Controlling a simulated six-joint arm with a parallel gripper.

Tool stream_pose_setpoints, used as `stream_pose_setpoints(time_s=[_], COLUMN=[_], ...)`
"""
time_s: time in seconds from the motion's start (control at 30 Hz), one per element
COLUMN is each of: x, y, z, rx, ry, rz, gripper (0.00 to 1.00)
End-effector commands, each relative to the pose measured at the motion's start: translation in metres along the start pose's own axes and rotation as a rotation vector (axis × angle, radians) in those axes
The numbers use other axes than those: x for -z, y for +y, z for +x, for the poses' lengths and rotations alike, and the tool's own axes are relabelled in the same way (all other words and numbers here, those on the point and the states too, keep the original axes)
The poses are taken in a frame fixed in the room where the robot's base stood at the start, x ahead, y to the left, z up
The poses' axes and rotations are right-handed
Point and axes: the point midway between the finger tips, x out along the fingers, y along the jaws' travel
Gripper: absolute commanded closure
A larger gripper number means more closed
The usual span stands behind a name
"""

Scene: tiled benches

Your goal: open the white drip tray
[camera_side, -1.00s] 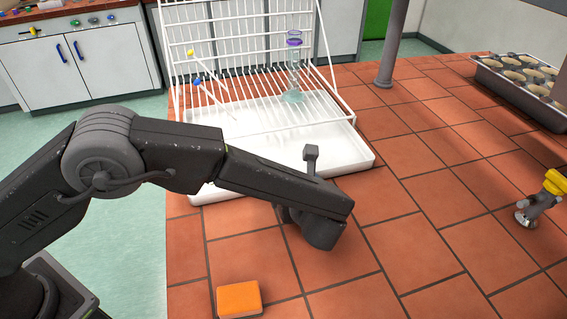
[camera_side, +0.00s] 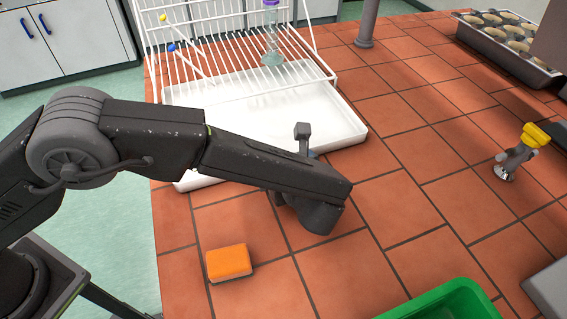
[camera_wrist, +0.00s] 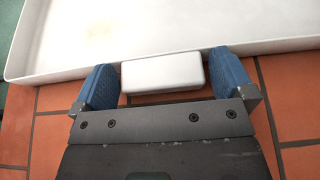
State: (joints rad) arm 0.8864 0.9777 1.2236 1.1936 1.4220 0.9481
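The white drip tray (camera_side: 340,135) lies under the white wire rack, its front part sticking out over the red tiles. In the wrist view its front wall (camera_wrist: 260,46) runs across the top, and its white block handle (camera_wrist: 163,74) stands in front of that wall. In the side view my dark arm and wrist hide the handle and most of my gripper (camera_side: 315,212).
An orange sponge (camera_side: 228,262) lies on the tiles just in front of my gripper. A green bin (camera_side: 450,300) is at the bottom right. A yellow-topped valve (camera_side: 520,150) and a muffin tin (camera_side: 505,45) are farther right. Glassware (camera_side: 272,45) stands in the rack.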

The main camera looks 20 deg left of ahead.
Motion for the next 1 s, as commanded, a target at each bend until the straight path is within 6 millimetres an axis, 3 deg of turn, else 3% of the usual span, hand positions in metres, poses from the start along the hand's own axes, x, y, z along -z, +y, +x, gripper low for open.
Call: stream_pose_setpoints(time_s=[0.27,0.7,1.0], x=[0.000,0.000,0.000], y=[-0.001,-0.001,0.000], z=[-0.011,-0.102,-0.136], rx=[0.003,0.005,0.002], ry=[0.001,0.001,0.000], rz=[0.000,-0.001,0.000], gripper=[0.00,0.00,0.00])
